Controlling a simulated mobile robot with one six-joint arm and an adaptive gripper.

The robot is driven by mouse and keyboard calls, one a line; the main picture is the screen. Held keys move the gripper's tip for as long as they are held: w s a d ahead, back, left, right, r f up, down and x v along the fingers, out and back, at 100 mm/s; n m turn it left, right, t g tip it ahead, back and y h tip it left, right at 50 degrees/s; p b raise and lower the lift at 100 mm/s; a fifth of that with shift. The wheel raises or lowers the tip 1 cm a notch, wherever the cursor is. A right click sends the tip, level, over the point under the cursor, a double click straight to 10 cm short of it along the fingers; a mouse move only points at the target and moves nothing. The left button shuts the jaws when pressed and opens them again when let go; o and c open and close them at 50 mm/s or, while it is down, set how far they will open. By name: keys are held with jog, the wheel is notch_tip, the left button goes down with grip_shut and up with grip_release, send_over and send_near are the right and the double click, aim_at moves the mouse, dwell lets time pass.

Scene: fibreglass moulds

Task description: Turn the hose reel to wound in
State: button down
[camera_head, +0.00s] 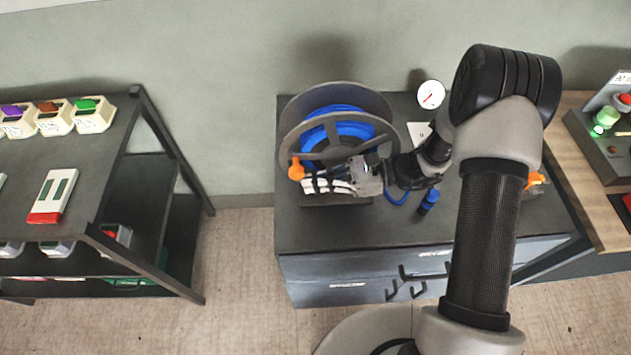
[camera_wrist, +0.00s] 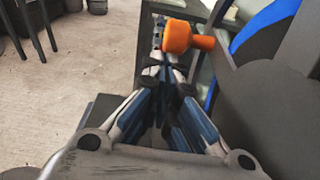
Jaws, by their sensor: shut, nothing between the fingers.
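The hose reel (camera_head: 383,108) stands on the dark cabinet, with blue hose (camera_head: 355,130) wound on its drum between two grey flanges. An orange crank knob (camera_head: 296,169) sticks out at the lower left of the front flange. My gripper (camera_head: 308,175) reaches in from the right across the front of the reel, its fingertips beside the knob. In the wrist view my gripper (camera_wrist: 166,68) is shut and empty, and the orange knob (camera_wrist: 178,36) appears just beyond the fingertips. I cannot tell whether they touch. Part of the reel's lower front is hidden by my gripper.
The cabinet (camera_head: 320,237) has drawers with dark handles. A blue hose nozzle (camera_head: 429,203) lies right of the reel, and a round gauge (camera_head: 431,94) is behind. A dark shelf rack (camera_head: 150,115) with coloured boxes stands left, with open floor (camera_head: 235,260) between.

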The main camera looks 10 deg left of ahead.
aim_at(301, 172)
jog(key=shift+r, duration=0.2)
jog(key=shift+y, duration=0.8)
jog(key=shift+a+r+p, duration=0.15)
jog(key=shift+r+p, duration=1.25)
jog(key=shift+r, duration=0.7)
jog(key=shift+d+r+p, duration=0.25)
jog(key=shift+r+p, duration=0.3)
jog(key=shift+r, duration=0.1)
jog(key=shift+w+d, duration=0.1)
jog(key=shift+d, duration=0.05)
